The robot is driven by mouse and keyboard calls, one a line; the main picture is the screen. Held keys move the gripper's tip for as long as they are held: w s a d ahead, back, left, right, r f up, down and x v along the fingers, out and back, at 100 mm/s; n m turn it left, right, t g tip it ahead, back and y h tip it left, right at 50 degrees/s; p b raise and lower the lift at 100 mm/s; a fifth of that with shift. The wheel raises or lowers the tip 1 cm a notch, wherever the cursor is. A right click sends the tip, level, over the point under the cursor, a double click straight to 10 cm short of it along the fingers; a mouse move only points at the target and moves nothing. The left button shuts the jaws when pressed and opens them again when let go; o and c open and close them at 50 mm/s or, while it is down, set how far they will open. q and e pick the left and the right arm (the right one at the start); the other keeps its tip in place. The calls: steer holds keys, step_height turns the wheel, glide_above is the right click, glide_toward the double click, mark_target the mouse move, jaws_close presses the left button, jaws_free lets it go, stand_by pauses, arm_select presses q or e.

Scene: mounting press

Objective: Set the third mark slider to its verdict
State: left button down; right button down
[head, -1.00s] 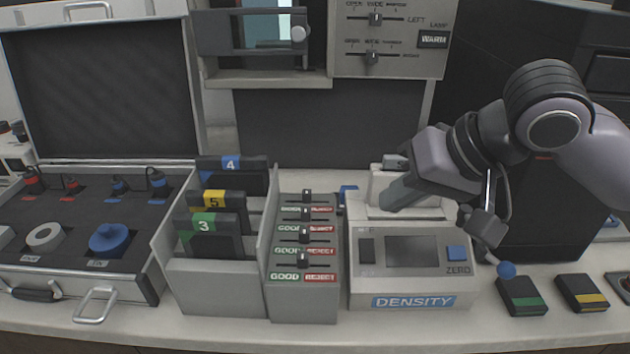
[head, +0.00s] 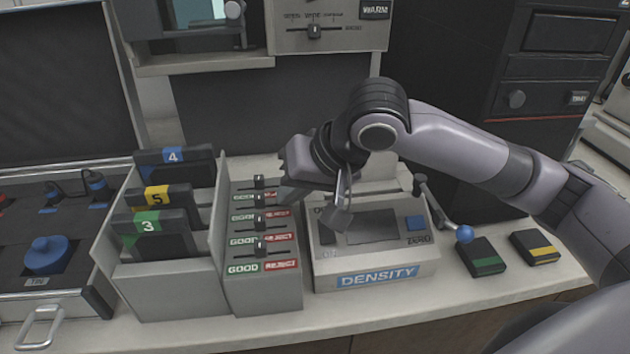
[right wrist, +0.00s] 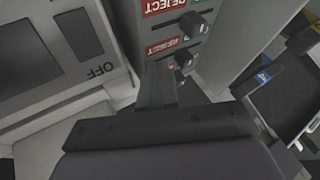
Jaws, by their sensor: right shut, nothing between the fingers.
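The grey slider box (head: 262,297) stands left of the density meter, with several black slider knobs in a column. Each row has a green GOOD label on the left and a red REJECT label on the right. The third knob from the back (head: 259,220) and the front knob (head: 260,247) sit near mid-travel, between their labels. My right gripper (head: 284,196) is shut and empty, at the REJECT side of the box. In the right wrist view its fingertips (right wrist: 157,80) are close to a knob (right wrist: 184,60); contact cannot be told. My left gripper is out of view.
The density meter (head: 375,260) stands right beside the box, under my right arm. A rack (head: 180,297) with cassettes 4, 5 and 3 stands close on the left. Green- and yellow-striped blocks (head: 482,258) (head: 534,247) lie at right.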

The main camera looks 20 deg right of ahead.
mark_target(261, 198)
steer(key=shift+w+a, duration=0.25)
steer(key=shift+a, duration=0.45)
steer(key=shift+w+a+r+p, duration=0.1)
steer(key=shift+a+r+p, duration=0.15)
steer(key=shift+a+p, duration=0.45)
steer(key=shift+w+a+f+p, duration=0.2)
steer(key=shift+a+p, duration=0.25)
steer(key=shift+p, duration=0.25)
